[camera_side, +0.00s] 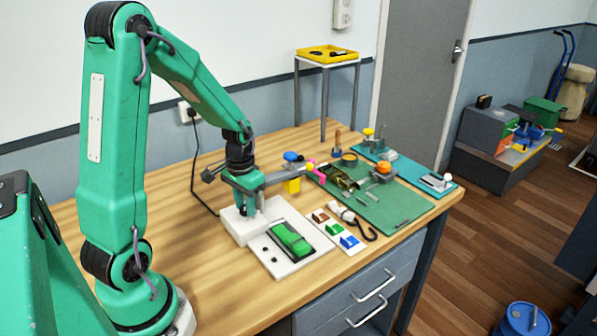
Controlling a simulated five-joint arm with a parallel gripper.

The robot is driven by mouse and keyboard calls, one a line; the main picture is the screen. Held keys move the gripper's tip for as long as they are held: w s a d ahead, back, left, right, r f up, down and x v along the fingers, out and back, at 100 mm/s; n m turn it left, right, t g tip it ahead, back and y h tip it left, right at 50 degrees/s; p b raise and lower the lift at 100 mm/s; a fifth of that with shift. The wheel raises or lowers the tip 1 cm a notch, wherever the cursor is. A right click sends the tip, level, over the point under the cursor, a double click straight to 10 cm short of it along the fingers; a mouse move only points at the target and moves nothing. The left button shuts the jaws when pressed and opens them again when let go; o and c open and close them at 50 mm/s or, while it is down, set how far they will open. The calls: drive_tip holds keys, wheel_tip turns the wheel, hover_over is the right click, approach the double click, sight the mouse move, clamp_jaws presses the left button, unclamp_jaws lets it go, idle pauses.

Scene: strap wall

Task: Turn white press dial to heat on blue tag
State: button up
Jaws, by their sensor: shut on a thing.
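My gripper (248,205) points down at the top of a white block (236,230), the press body, in the middle of the bench. Its jaws are shut on the dial there, which the jaws mostly hide, so I cannot read its setting. In front of the block a green piece (290,238) lies on a white plate with small black knobs. To its right, a white card (340,249) carries a brown tag (320,216), a green tag (333,229) and a blue tag (349,241). The blue tag is nearest the bench's front edge.
A white item with a black curved hook (366,232) lies beside the tag card. A green mat (385,215) with several small parts spreads to the right. A yellow block (292,186) and a blue-topped item (292,157) stand behind the gripper.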

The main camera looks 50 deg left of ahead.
sight(245, 208)
drive_tip(key=shift+n, duration=1.3)
drive_tip(key=o, duration=1)
drive_tip(key=shift+r, duration=0.15)
drive_tip(key=shift+r, duration=3.8)
